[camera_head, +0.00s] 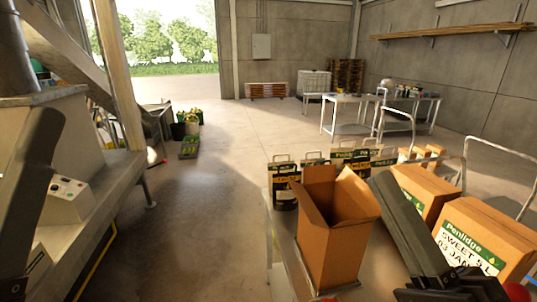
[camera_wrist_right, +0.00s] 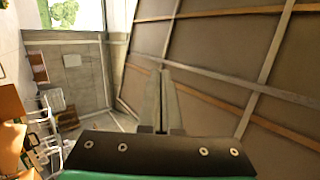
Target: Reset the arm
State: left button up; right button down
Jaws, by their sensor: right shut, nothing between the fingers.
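My right gripper (camera_head: 384,182) points up at the lower right in the head view, its long grey fingers in front of the printed cartons and right of the open box. In the right wrist view its two fingers (camera_wrist_right: 163,75) lie together with nothing between them, aimed at the walls and roof. My left gripper (camera_head: 45,118) shows at the left edge of the head view as a dark grey shape, partly cut off; its jaw opening cannot be made out.
An open brown box (camera_head: 332,240) stands on a small surface beside printed cartons (camera_head: 420,194) and several labelled packs (camera_head: 284,190). A machine with a control box (camera_head: 66,196) stands at left. White tables (camera_head: 345,112) stand farther back. The middle floor is clear.

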jog(key=s+d+r+n+t+h, duration=0.4)
jog(key=s+d+r+n+h, duration=0.3)
jog(key=n, duration=0.4)
notch_tip(320, 180, up, 27)
jog(key=w+a+n+h+p, duration=0.1)
jog(key=n+p, duration=0.1)
jog(key=p, duration=2.3)
jog(key=shift+a+f+p, duration=0.15)
jog(key=shift+a+p, duration=0.05)
jog(key=shift+p, duration=0.15)
jog(key=shift+w, duration=0.1)
